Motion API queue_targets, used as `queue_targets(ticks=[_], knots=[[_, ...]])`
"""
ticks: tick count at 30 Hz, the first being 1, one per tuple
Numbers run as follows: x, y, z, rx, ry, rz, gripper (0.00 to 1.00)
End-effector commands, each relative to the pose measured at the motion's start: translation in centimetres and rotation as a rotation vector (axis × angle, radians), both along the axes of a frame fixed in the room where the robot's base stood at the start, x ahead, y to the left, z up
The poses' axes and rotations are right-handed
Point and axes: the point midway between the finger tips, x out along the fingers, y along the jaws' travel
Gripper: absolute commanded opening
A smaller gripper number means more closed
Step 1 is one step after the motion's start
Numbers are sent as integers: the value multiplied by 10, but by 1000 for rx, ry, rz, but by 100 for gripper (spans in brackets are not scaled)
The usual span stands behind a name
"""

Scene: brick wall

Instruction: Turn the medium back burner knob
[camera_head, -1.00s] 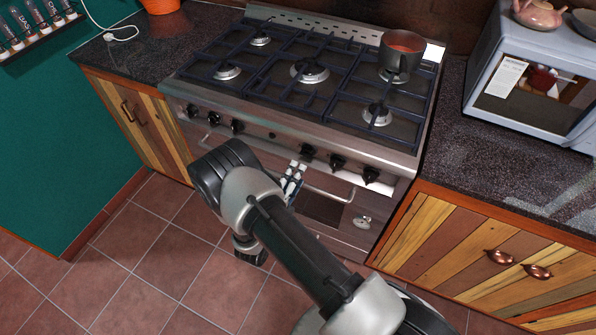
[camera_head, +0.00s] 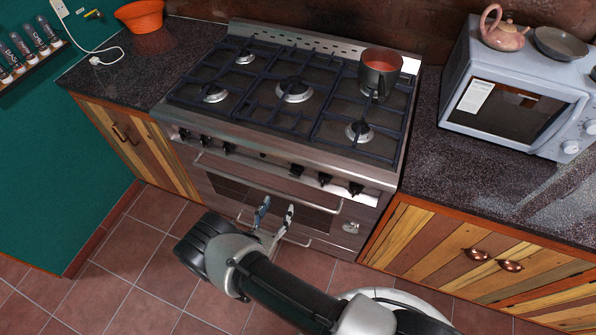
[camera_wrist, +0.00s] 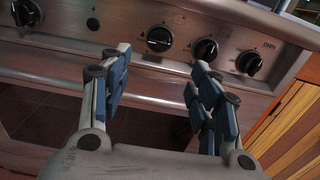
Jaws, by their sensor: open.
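The stove's front panel carries a row of black knobs. In the head view the right group has a left knob (camera_head: 297,170), a middle knob (camera_head: 324,178) and a right knob (camera_head: 356,188). The left group (camera_head: 206,139) is farther along. In the wrist view I see a knob (camera_wrist: 159,38) ahead between my fingers, and others to its right (camera_wrist: 206,49) (camera_wrist: 249,62). I cannot tell which serves the medium back burner. My gripper (camera_head: 276,212) is open and empty, in front of the oven door and below the panel. It also shows in the wrist view (camera_wrist: 160,72), apart from the knobs.
A handle bar (camera_head: 270,187) crosses the oven door below the knobs. A dark pot (camera_head: 381,78) with red contents stands on the back right burner. A microwave (camera_head: 510,95) is on the right counter, an orange bowl (camera_head: 141,18) on the left. The floor before the stove is clear.

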Motion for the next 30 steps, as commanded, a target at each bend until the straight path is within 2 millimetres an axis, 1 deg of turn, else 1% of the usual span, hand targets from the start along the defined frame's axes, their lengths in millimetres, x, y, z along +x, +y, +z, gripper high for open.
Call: queue_targets(ticks=[1, 3, 12, 15, 18, 21, 24, 30], knots=[[10, -6, -1, 1, -1, -7, 56], [25, -11, -1, 2, -2, -8, 56], [87, -34, 0, 0, -2, -7, 56], [106, -40, 0, 1, -1, -6, 56], [121, -46, 0, -1, -2, -5, 56], [132, -49, 0, 0, -1, -3, 56], [138, -51, 0, -1, 0, -2, 56], [142, -52, 1, -2, 0, -1, 56]])
